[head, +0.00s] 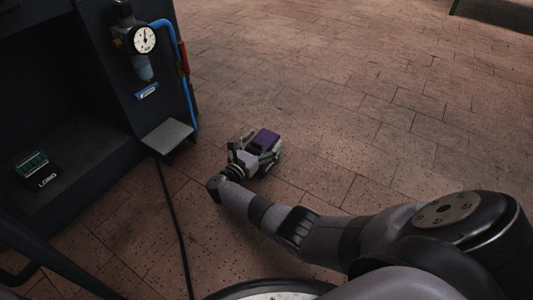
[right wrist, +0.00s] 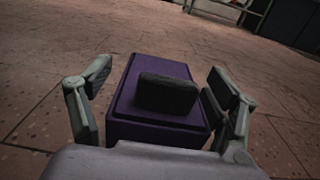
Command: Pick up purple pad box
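The purple pad box (right wrist: 155,125) lies in front of my right wrist, with a dark block-shaped pad (right wrist: 167,94) on its top. In the head view the purple box (head: 264,139) shows at the end of my right arm, low near the tiled floor. My right gripper (right wrist: 165,95) is open, with one finger on each side of the box. A gap shows at the left finger; the right finger is close to the box, and I cannot tell whether it touches. My left gripper is not in view.
A dark machine (head: 90,100) stands at the left, with a pressure gauge (head: 144,39) and a blue hose. A small grey plate (head: 168,136) juts out from it. A black cable (head: 174,215) runs along the floor. The tiled floor (head: 380,100) at the right is clear.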

